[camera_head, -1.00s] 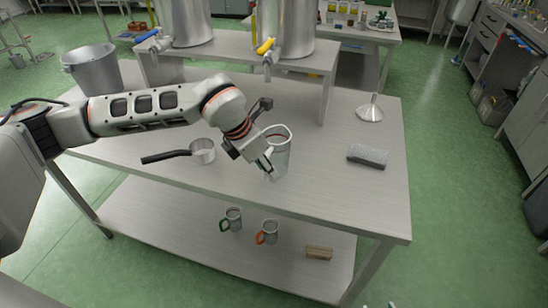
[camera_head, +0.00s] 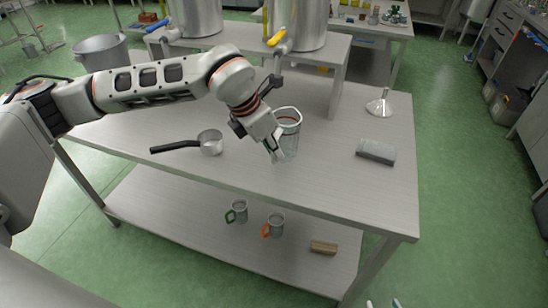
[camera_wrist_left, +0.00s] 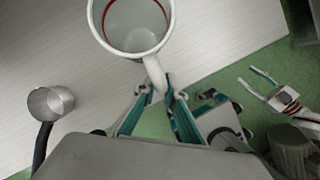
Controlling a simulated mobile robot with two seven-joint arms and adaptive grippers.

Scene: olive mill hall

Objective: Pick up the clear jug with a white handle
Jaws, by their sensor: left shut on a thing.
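The clear jug (camera_head: 288,137) with a red line inside its rim is upright over the front middle of the steel table (camera_head: 330,195). In the left wrist view the jug (camera_wrist_left: 137,24) shows from above, its white handle (camera_wrist_left: 155,72) towards me. My left gripper (camera_head: 277,153) is shut on that handle; its teal fingers (camera_wrist_left: 160,92) close around it in the wrist view. The jug looks slightly above the table, though the gap is hard to judge. My right gripper (camera_wrist_left: 255,82) is away from the jug, with its fingers apart and empty; only its tips show in the head view (camera_head: 383,304).
A grey block (camera_head: 376,151) and a funnel (camera_head: 379,103) are to the right. A raised shelf (camera_head: 338,65) with steel drums stands behind. Two mugs (camera_head: 239,211) (camera_head: 275,225) and a brush (camera_head: 323,247) are on the lower shelf.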

